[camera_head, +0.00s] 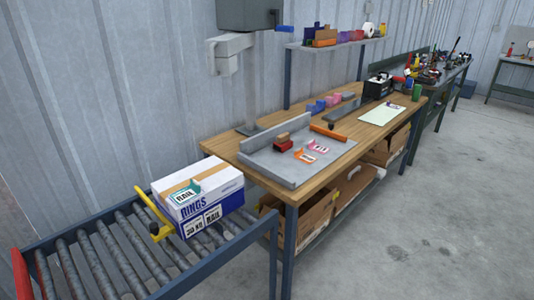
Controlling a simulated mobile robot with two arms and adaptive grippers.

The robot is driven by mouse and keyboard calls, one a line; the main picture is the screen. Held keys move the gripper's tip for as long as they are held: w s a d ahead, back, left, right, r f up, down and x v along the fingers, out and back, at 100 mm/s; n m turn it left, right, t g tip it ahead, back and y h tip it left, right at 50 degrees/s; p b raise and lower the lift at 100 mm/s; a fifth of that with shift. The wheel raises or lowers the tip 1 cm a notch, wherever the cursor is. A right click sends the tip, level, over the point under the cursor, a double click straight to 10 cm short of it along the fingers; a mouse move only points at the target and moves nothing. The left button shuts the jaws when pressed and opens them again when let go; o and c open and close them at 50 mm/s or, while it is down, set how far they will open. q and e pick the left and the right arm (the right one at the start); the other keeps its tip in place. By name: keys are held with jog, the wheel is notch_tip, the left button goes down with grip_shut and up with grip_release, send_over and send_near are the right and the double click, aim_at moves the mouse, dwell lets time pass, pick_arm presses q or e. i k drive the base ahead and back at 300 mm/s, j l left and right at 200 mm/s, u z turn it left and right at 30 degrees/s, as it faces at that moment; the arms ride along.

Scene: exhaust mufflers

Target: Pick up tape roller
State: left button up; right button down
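A small red object with a tan block or roll on top (283,143) sits on the grey plate of the workbench. It looks like a tape dispenser, but it is too small to be sure that it is the tape roller. A teal item (187,191) lies on top of the white and blue carton (217,206); its exact shape is unclear. Neither of my grippers shows in the head view, and nothing is seen touching these objects.
The carton stands on a roller conveyor (115,250) beside a yellow bar (152,212). The wooden workbench (236,143) carries an orange bar (328,132), small orange and pink items (310,153) and a paper sheet (382,114). Open cartons (312,212) sit below. Floor at right is clear.

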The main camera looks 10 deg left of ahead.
aim_at(283, 142)
jog(key=i+l, duration=0.2)
jog(key=i, duration=0.25)
jog(key=i+l+z, duration=0.1)
jog(key=i+l, duration=0.15)
jog(key=i, duration=0.2)
